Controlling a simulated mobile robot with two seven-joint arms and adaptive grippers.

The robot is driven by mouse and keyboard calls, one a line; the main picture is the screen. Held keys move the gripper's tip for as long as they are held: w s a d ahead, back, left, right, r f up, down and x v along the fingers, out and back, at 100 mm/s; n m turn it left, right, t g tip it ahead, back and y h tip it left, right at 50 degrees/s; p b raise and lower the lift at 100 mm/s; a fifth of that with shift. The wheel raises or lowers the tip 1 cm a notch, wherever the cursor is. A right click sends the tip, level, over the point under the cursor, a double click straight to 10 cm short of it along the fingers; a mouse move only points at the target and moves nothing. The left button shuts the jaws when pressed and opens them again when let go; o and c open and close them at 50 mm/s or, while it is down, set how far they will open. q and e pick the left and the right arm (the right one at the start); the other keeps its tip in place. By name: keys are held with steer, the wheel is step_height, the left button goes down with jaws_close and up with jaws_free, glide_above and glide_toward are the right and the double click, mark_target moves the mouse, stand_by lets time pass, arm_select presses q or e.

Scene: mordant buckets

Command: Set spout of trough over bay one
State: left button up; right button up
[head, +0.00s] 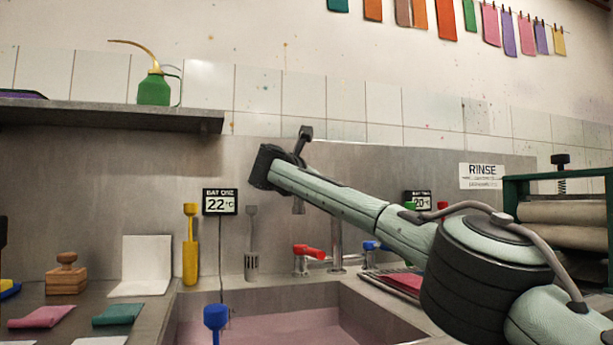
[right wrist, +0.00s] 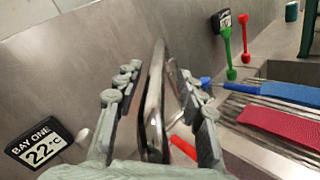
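The metal trough (head: 180,310) shows at the bottom middle of the head view, with pink liquid (head: 285,330) in its visible bay below the BAY ONE sign (head: 220,202). The silver spout (right wrist: 153,100) runs up the middle of the right wrist view; in the head view my arm hides most of it and only its post (head: 337,245) shows clearly. My right gripper (right wrist: 158,72) has one finger on each side of the spout. It looks open, with a gap on the right side; I cannot tell whether either finger touches. My left gripper is not in view.
Red (head: 308,252) and blue (head: 371,246) tap handles flank the post. A yellow tool (head: 190,245) and a grey slotted tool (head: 251,245) stand at the back wall. A blue-topped tool (head: 215,318) stands at the front. A roller press (head: 560,210) is at right.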

steer(key=v, duration=1.1)
steer(key=shift+s, duration=0.25)
